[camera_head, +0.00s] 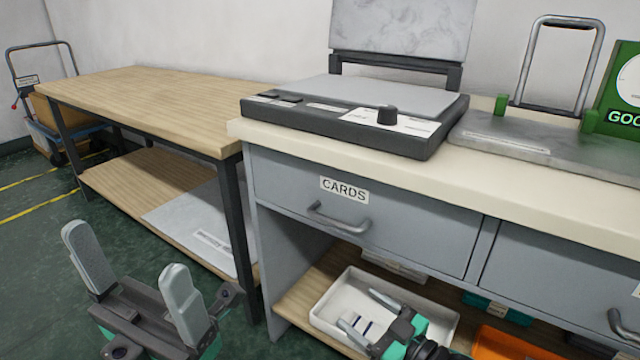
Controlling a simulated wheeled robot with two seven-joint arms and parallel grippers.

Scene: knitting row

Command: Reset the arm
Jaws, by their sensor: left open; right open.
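My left gripper (132,275) is at the lower left, in front of the wooden bench. Its two grey fingers are spread apart and point up, with nothing between them. My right gripper (365,315) is at the bottom centre, in front of the lower shelf of the grey cabinet. Its fingers are apart and appear empty. It covers part of a white tray (345,282) on that shelf. Most of both arms lies outside the view.
The grey cabinet has a closed drawer (345,205) marked CARDS with a bar handle. A flat device with a knob (387,115) stands on its cream top (300,137). A wooden bench (150,95) stands left. An orange bin (500,345) shows lower right. Green floor lies open at left.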

